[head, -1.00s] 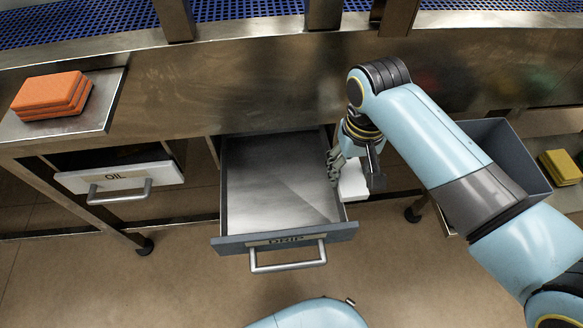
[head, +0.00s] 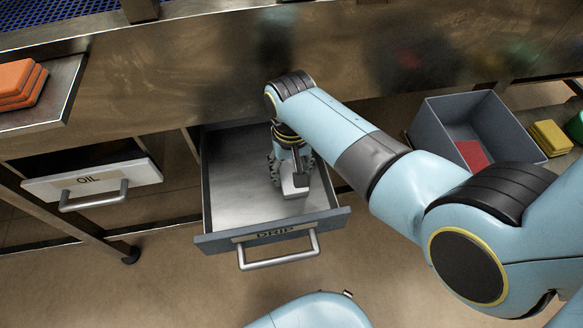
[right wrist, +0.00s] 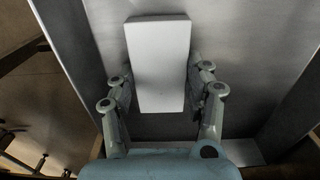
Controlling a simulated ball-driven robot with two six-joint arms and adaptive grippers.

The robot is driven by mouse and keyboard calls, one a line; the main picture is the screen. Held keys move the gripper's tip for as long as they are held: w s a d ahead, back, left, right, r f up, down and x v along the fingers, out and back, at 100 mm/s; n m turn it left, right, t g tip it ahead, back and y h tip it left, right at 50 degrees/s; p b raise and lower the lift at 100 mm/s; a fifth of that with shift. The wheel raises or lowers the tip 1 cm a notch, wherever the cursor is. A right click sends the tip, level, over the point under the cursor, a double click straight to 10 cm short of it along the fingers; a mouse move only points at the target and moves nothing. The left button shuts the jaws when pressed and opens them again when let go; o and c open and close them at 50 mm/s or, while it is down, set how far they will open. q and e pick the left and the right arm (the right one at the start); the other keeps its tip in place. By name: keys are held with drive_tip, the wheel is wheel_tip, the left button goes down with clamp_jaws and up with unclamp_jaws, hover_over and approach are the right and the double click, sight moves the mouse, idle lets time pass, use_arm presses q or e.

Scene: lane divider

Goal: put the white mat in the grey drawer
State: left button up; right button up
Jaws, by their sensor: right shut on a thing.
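The grey drawer (head: 270,235), labelled DRIP, is pulled open below the steel counter in the head view. Its bare metal floor also shows in the right wrist view (right wrist: 255,60). My right gripper (head: 292,180) is over the inside of the drawer, toward its right side. It is shut on the white mat (right wrist: 158,62), a thick white block between its fingers in the right wrist view. The mat (head: 295,188) is partly hidden by the gripper in the head view. I cannot tell whether the mat touches the drawer floor. My left gripper is not in view.
A white drawer (head: 95,182) labelled OIL is slightly open at the left. Orange mats (head: 20,85) are stacked on the left ledge. A grey bin (head: 440,125) with a red item (head: 472,154) stands at the right, beside yellow pads (head: 550,138).

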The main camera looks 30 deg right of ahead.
sight(291, 171)
drive_tip(key=o, duration=0.6)
drive_tip(key=shift+f, duration=0.15)
drive_tip(key=o, duration=0.4)
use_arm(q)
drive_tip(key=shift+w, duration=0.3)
use_arm(e)
drive_tip(key=shift+o, duration=0.2)
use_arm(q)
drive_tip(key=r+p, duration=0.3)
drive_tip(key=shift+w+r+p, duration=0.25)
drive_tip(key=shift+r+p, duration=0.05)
use_arm(e)
wheel_tip(291, 171, up, 12)
